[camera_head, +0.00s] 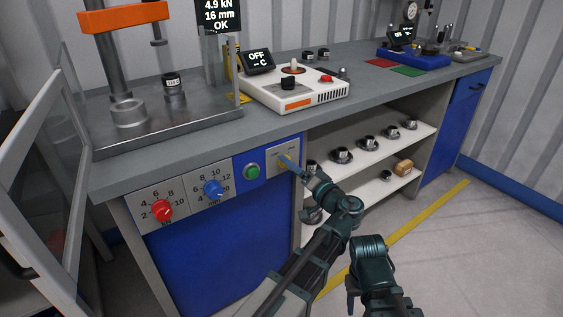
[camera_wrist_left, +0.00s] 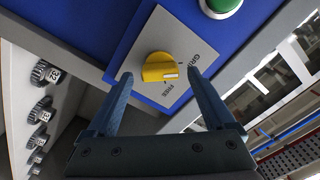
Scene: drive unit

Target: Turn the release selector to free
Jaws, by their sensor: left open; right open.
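The release selector is a yellow knob (camera_wrist_left: 160,67) on a grey plate (camera_wrist_left: 140,45) lettered GRIP and FREE. In the left wrist view its white mark points right, towards the lettering; I cannot tell surely which label it meets. In the head view the selector plate (camera_head: 271,164) is at the right end of the blue front panel, with the knob partly hidden by my gripper. My left gripper (camera_head: 290,163) is open, its fingers (camera_wrist_left: 160,76) on either side of the knob, not visibly touching it. My right gripper (camera_head: 369,242) is at the lower middle, away from the panel, holding nothing visible.
A green button (camera_head: 252,171), blue dial (camera_head: 213,189) and red dial (camera_head: 162,210) sit left of the selector. An open shelf (camera_head: 370,155) with metal parts is to the right. An open clear door (camera_head: 45,150) stands at far left. The floor at right is clear.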

